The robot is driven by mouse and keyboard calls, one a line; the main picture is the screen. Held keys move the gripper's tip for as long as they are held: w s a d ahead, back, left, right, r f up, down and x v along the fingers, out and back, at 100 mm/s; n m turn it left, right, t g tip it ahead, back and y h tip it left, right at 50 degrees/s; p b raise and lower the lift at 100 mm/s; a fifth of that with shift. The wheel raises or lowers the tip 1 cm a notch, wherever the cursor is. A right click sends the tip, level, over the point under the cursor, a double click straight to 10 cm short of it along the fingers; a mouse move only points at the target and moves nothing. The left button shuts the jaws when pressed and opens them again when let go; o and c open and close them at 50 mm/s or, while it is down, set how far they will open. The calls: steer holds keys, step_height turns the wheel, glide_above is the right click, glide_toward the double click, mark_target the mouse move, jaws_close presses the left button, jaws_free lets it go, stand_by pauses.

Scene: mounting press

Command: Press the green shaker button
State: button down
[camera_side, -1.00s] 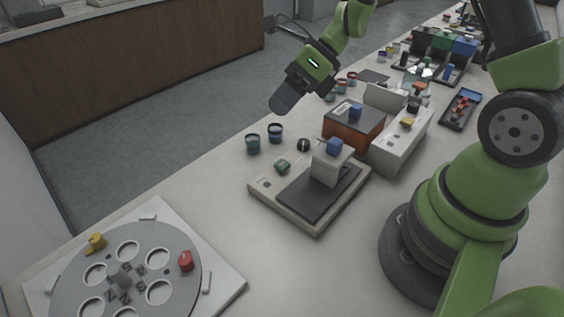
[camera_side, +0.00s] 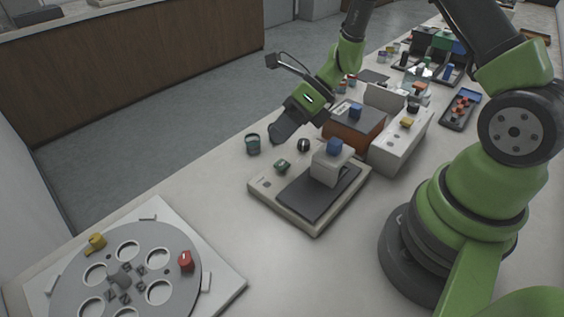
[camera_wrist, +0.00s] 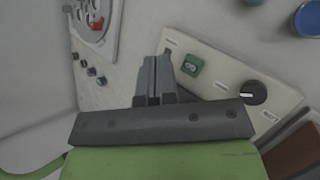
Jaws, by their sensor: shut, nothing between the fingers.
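In the wrist view, the green button (camera_wrist: 192,65) shows on the pale panel, just right of the fingertips. My gripper (camera_side: 283,134) is shut and empty. In the side view it hangs above and behind the button, apart from it. In the wrist view my gripper's closed fingers (camera_wrist: 154,62) point towards the panel, left of the button. A black knob (camera_wrist: 253,92) sits on the same panel.
A blue-topped block (camera_side: 327,169) stands on the shaker platform. A dark cup (camera_side: 252,144) stands left of my gripper. An orange-sided box (camera_side: 352,133) and a white device (camera_side: 398,145) stand behind right. A round disc with holes (camera_side: 178,235) lies front left.

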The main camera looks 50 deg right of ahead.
mark_target(282, 162)
steer(key=shift+f, duration=1.8)
steer(key=shift+f, duration=0.1)
stand_by(0.6)
steer(key=shift+f, duration=0.3)
